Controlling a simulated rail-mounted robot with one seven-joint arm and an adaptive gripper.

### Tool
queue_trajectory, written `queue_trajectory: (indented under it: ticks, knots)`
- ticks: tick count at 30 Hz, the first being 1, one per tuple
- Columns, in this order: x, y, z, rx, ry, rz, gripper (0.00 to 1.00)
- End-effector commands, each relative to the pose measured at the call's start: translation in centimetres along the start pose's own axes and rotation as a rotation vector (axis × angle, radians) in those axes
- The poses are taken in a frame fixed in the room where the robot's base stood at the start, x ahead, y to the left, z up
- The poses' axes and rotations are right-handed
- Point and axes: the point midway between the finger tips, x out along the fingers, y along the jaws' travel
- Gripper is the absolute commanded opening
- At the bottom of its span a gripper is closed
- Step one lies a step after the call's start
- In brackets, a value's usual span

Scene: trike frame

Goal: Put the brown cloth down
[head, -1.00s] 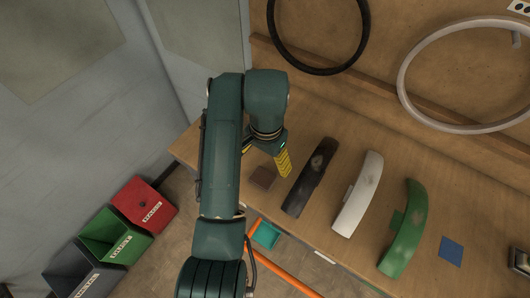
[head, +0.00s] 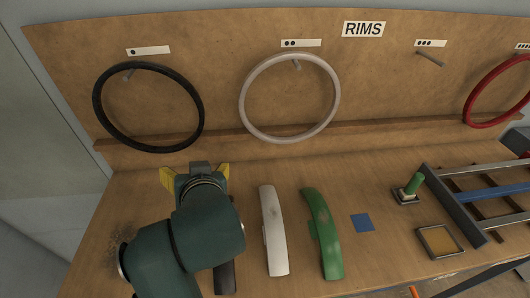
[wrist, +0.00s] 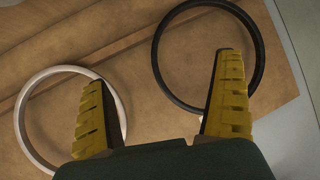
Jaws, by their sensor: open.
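The brown cloth does not show in either current view; my arm covers the left part of the table in the head view. My gripper (head: 195,172) is raised over the back left of the table, with its yellow fingers spread. In the wrist view my gripper (wrist: 162,70) is open, and nothing is between the fingers. It faces the back board with the black rim (wrist: 160,75) and the white rim (wrist: 32,140).
On the workbench (head: 300,172) lie a dark fender (head: 225,278), partly hidden by my arm, a white fender (head: 273,230), a green fender (head: 325,235) and a blue square (head: 362,223). A small tray (head: 440,241) and a frame (head: 480,195) are at the right.

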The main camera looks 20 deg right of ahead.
Motion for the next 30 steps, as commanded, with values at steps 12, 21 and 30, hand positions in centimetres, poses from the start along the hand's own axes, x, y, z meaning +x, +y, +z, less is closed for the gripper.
queue_trajectory:
  ticks: [12, 21, 30]
  knots:
    - [-22.8, 5.7, -8.4, -0.197, 0.834, 0.075, 0.97]
    - [-24.2, 5.7, -8.6, -0.208, 0.873, 0.082, 0.99]
    - [-24.2, 5.7, -8.6, -0.224, 0.871, 0.089, 1.00]
